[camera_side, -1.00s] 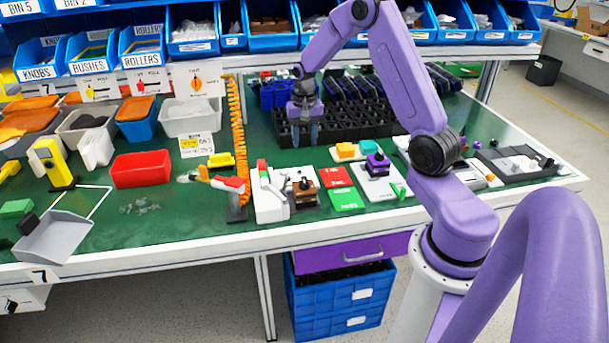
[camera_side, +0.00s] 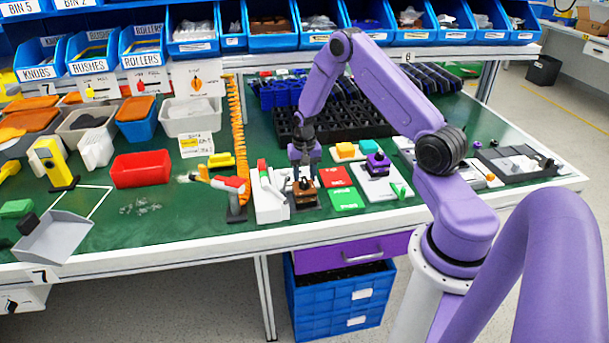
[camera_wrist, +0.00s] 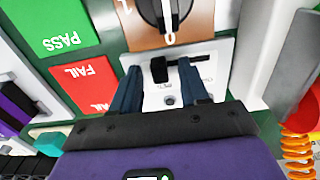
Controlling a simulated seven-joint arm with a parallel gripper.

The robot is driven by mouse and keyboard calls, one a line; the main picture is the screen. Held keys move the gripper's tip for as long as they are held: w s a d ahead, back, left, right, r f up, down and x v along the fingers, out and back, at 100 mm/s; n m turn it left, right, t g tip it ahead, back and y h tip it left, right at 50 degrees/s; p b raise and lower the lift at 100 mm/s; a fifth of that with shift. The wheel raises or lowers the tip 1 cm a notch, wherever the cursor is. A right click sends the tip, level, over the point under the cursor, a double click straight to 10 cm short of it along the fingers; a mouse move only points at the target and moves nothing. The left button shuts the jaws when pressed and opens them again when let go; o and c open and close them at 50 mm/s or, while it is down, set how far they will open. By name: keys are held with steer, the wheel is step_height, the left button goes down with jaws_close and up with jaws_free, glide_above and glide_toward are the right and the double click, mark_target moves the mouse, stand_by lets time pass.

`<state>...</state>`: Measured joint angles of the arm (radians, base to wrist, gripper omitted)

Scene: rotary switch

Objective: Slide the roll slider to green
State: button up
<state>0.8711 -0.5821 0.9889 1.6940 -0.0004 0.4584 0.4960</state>
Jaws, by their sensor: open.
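In the wrist view a small black slider knob (camera_wrist: 159,70) stands at the left part of a dark slot in a white plate (camera_wrist: 220,60). I cannot tell for sure that this is the roll slider, and no green mark shows beside the slot. My gripper (camera_wrist: 160,66) is open, its two blue fingers spread on either side of the knob. I cannot tell whether they touch it. In the side view my gripper (camera_side: 304,176) points down just over the brown rotary switch unit (camera_side: 305,196), hiding part of it.
The brown dial face (camera_wrist: 200,22) with a black knob lies just beyond the fingers. A green PASS card (camera_wrist: 55,28) and red FAIL card (camera_wrist: 85,82) lie to the left. In the side view, a white and red tool stand (camera_side: 268,195) is close on the left.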

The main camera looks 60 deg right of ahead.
mark_target(288, 186)
jaws_close()
steer(key=shift+w+a, duration=1.9)
steer(key=shift+c, duration=0.3)
jaws_free()
steer(key=shift+o, duration=0.3)
